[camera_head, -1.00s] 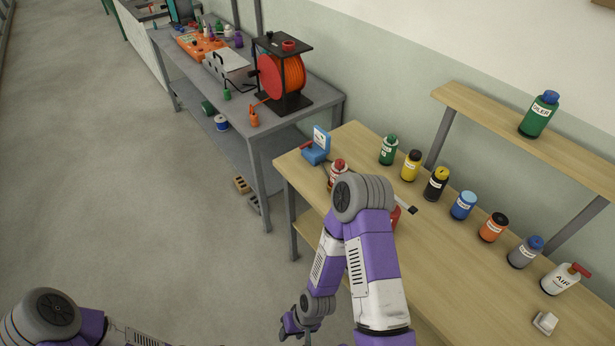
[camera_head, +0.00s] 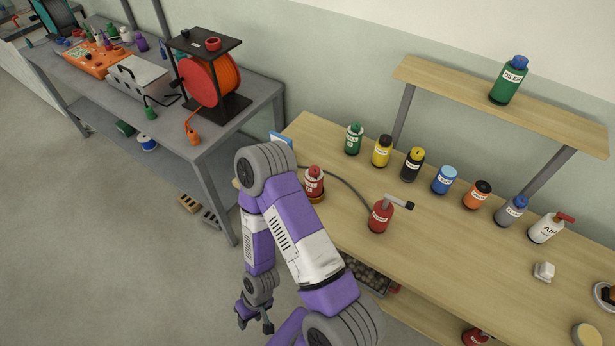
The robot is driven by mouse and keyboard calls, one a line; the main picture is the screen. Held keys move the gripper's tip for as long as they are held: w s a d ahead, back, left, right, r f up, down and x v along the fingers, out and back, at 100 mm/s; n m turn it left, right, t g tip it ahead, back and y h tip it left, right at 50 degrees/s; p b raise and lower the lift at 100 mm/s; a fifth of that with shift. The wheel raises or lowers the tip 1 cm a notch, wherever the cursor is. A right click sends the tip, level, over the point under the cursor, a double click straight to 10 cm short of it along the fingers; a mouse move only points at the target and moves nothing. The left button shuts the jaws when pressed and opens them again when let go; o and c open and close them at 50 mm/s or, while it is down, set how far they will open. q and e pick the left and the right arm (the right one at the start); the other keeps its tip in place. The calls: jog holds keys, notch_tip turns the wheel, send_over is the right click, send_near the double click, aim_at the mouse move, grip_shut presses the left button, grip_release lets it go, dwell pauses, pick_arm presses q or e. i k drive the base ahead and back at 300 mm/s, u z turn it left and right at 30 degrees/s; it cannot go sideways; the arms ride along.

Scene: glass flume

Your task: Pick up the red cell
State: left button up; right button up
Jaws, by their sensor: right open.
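A red bottle-shaped cell (camera_head: 313,182) with a white label stands upright in a low brown-orange holder near the left end of the wooden bench (camera_head: 445,235). A second red container (camera_head: 380,217) with a grey head and black nozzle stands to its right; I cannot read which is labelled as the cell. My right gripper (camera_head: 255,322) is open and empty. It hangs low beside the bench's left end, over the floor and away from both red things. My right arm partly covers the bench's left corner. My left gripper is out of view.
A row of bottles, including green (camera_head: 353,140), yellow (camera_head: 381,152) and blue (camera_head: 445,180), lines the back of the bench. A shelf (camera_head: 480,95) above holds a green oiler (camera_head: 508,82). A grey table (camera_head: 195,140) with an orange reel (camera_head: 210,82) stands left.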

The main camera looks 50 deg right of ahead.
aim_at(313, 188)
jog(key=u, duration=0.45)
jog(key=i, duration=2.15)
jog(key=z, duration=3.3)
jog(key=i, duration=0.35)
jog(key=z, duration=0.1)
